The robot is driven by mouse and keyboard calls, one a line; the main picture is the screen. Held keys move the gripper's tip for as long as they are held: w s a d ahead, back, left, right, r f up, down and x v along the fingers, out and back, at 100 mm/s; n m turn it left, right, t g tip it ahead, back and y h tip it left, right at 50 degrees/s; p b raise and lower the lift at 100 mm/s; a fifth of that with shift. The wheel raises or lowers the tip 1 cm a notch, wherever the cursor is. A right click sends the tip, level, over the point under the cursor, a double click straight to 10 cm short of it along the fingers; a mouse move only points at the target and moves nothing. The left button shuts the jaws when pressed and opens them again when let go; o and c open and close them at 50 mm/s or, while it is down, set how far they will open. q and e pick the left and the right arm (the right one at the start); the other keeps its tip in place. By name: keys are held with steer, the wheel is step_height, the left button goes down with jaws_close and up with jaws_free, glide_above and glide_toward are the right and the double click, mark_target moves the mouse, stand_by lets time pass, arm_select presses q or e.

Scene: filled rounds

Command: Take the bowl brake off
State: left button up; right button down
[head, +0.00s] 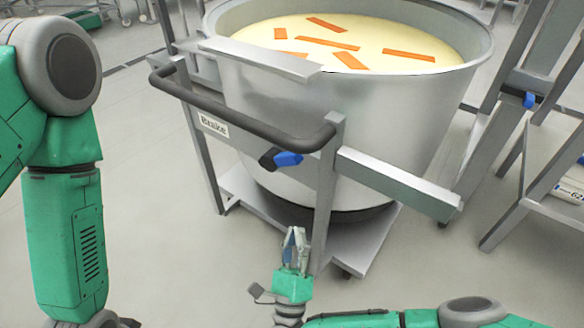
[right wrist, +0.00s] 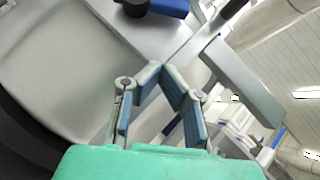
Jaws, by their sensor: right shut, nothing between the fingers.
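The large metal bowl (head: 330,110) stands in a wheeled grey frame, filled with pale yellow liquid and orange strips. A brake lever with a blue tip (head: 288,159) and a dark pivot sits on the frame's front bar, right of a white "Brake" label (head: 213,124). The lever's blue end also shows at the top of the right wrist view (right wrist: 170,8). My right gripper (head: 295,238) is shut and empty, pointing up below the lever and apart from it. Its fingertips meet in the right wrist view (right wrist: 163,68). My left arm shows at the left; its gripper is out of view.
A black push handle (head: 240,120) juts out above the lever. A frame post (head: 327,200) stands right beside my right gripper. Another metal frame (head: 545,195) with a blue-tipped lever stands at the right. The floor at the front left is clear.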

mark_target(291, 176)
steer(key=x, duration=0.8)
steer(key=shift+w+d+r+b, duration=0.1)
steer(key=shift+w+r+b, duration=0.1)
steer(key=shift+b, duration=0.15)
arm_select(q)
steer(key=shift+s+f, duration=0.1)
steer(key=shift+f, duration=0.4)
arm_select(e)
steer(key=r, duration=0.1)
steer(key=w+a+r, duration=0.1)
steer(key=a+r, duration=0.1)
steer(key=shift+w+r, duration=0.35)
steer(key=shift+w, duration=0.05)
